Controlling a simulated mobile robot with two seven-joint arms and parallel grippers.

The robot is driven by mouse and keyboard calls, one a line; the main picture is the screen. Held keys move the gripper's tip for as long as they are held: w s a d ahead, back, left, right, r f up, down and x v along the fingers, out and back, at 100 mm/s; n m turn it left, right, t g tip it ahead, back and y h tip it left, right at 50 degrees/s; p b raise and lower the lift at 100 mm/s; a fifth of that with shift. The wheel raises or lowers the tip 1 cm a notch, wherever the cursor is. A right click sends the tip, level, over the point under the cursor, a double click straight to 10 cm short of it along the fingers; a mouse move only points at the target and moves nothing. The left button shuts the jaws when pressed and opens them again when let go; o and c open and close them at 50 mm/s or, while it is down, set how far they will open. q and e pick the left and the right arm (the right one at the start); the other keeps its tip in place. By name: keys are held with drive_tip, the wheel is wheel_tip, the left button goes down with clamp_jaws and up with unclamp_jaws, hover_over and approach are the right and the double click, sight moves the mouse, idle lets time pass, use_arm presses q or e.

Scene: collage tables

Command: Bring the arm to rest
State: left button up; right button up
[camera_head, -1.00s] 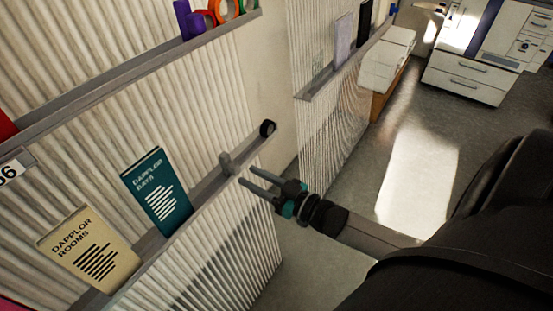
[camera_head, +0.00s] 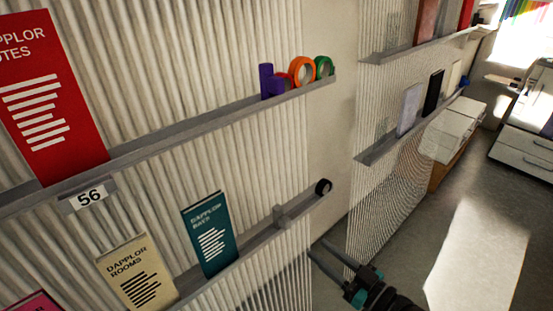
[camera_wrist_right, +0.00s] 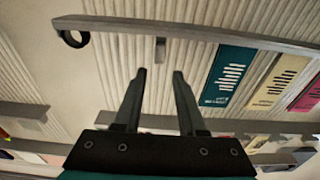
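My right gripper (camera_head: 334,258) is near the bottom of the head view, in front of the right end of the lower ledge. In the right wrist view my right gripper (camera_wrist_right: 158,74) shows two fingers spread apart with nothing between them. A small grey block (camera_head: 282,214) sits on the lower ledge (camera_head: 262,232), and a black ring (camera_head: 323,187) is at the ledge's right end. The fingers look apart from both. My left gripper is in neither view.
A teal book (camera_head: 208,235) and a cream book (camera_head: 137,275) lean on the lower ledge. A red book (camera_head: 48,100) and coloured tape rolls (camera_head: 301,71) stand on the upper ledge (camera_head: 200,122). Open grey floor (camera_head: 440,215) lies to the right, with white drawers (camera_head: 522,148) beyond.

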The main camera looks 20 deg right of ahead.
drive_tip(key=s+d+f+m+g+h, duration=0.1)
drive_tip(key=s+f+g+h, duration=0.3)
drive_tip(key=f, duration=0.9)
drive_tip(key=s+d+f+m+g+h, duration=0.1)
drive_tip(key=s+f+g+h, duration=0.15)
drive_tip(key=s+f, duration=0.65)
drive_tip(key=s+a+f+g, duration=0.4)
drive_tip(key=s+f, duration=0.4)
drive_tip(key=s, duration=0.1)
drive_tip(key=s+a+f+g, duration=0.4)
drive_tip(key=s+f+g, duration=0.1)
drive_tip(key=s+f, duration=0.3)
drive_tip(key=shift+s+a+f+n+b, duration=0.2)
drive_tip(key=shift+s+a+n+b, duration=0.2)
drive_tip(key=shift+s, duration=0.25)
drive_tip(key=shift+g, duration=0.25)
